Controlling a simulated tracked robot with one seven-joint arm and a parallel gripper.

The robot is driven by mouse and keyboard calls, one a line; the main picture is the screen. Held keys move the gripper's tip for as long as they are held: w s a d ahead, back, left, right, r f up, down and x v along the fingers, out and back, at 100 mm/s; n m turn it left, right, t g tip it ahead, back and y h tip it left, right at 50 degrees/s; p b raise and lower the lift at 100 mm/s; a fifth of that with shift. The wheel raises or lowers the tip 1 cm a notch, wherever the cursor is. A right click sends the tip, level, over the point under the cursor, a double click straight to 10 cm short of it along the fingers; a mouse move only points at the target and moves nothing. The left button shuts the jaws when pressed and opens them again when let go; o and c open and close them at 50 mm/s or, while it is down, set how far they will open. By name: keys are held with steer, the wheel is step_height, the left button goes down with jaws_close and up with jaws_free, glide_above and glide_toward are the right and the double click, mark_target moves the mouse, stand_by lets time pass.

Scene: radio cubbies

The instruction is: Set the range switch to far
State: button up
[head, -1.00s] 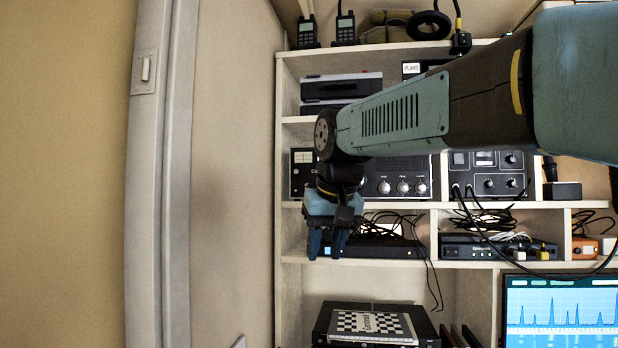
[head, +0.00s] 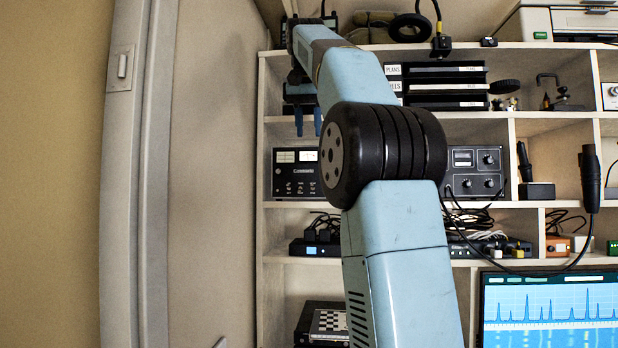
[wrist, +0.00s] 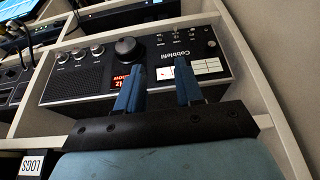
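The black radio (head: 297,190) stands in a shelf compartment, its right part hidden behind my arm. In the wrist view it appears upside down (wrist: 95,84), with two white meters, a big round knob (wrist: 128,48), several small knobs and an orange display partly hidden by a finger. Small switches (wrist: 174,41) sit near its name print. Their labels are too small to read, so I cannot tell which is the range switch or its setting. My gripper (head: 308,121) is open and empty, fingers pointing down, above the radio in the picture. Its fingers (wrist: 157,78) overlap the radio's face in the wrist view.
A second black unit with knobs (head: 475,172) stands right of the radio. Shelf boards (head: 290,121) and the left side wall bound the compartment. Cables hang in front of the lower shelf and a black handset (head: 590,180) hangs at right. A monitor (head: 550,310) stands lower right.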

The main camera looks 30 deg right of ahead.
mark_target(311, 184)
steer(key=x, duration=1.3)
steer(key=shift+w+d+f, duration=0.1)
steer(key=shift+w+d, duration=0.1)
steer(key=shift+w, duration=0.1)
jaws_close()
steer(key=shift+a, duration=0.1)
